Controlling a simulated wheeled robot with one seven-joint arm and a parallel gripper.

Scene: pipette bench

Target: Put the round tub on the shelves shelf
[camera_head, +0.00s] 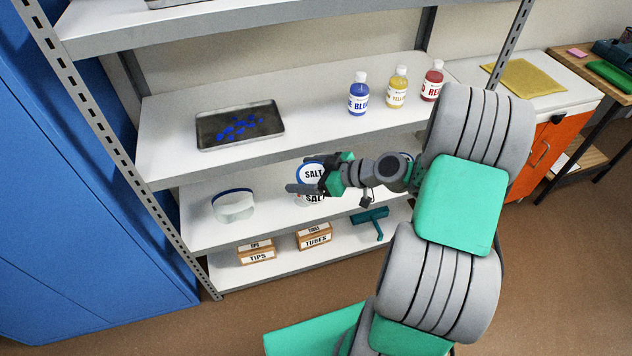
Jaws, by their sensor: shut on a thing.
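The round tub (311,172) is white with a blue-edged lid, marked SALT on its top and side. My gripper (308,175) is shut on it, coming from the right, with a dark finger across its front. The gripper hides part of the tub. The tub is at the middle white shelf (275,213) of the grey metal shelves, right of a clear face visor. I cannot tell whether its base touches that shelf.
The shelf above holds a metal tray (240,127) with blue pieces and blue (358,95), yellow (397,88) and red (432,82) bottles. The visor (233,206) stands left. Below are TIPS (257,254) and TUBES (314,238) boxes and a teal tool (371,221).

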